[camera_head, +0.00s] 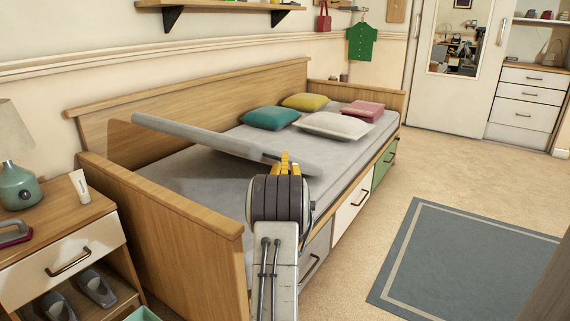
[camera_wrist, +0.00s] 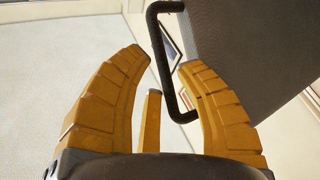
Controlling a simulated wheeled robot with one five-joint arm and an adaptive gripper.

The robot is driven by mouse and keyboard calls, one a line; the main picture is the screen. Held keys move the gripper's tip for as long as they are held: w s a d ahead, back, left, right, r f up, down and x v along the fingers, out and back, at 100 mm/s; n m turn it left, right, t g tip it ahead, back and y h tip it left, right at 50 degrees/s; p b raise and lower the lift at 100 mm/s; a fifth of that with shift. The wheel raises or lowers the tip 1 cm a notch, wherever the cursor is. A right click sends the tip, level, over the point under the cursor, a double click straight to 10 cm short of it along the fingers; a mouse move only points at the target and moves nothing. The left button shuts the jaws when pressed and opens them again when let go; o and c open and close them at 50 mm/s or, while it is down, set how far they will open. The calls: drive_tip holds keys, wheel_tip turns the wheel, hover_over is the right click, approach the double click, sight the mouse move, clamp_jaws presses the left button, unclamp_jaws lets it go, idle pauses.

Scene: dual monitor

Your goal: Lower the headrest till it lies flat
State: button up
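The headrest (camera_head: 210,140) is a grey padded panel on the daybed. It is raised and tilted, its left end well above the mattress (camera_head: 180,178). In the wrist view a dark panel (camera_wrist: 255,45), probably the headrest, fills the upper right, with a black loop handle (camera_wrist: 160,55) at its edge. My gripper (camera_head: 284,158) is at the near edge of the headrest, towards its lower right end. In the wrist view its yellow fingers (camera_wrist: 165,62) are apart, with the handle between them. The right finger overlaps the handle's lower end; I cannot tell whether they touch.
Cushions, including a teal one (camera_head: 270,117), lie on the right half of the bed. The wooden bed end (camera_head: 165,225) stands left of my arm. A nightstand (camera_head: 75,250) with a lamp (camera_head: 18,160) is at far left. The floor on the right is open, with a rug (camera_head: 465,265).

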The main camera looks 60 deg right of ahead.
drive_tip(key=shift+x, duration=0.95)
drive_tip(key=shift+c, duration=0.3)
clamp_jaws()
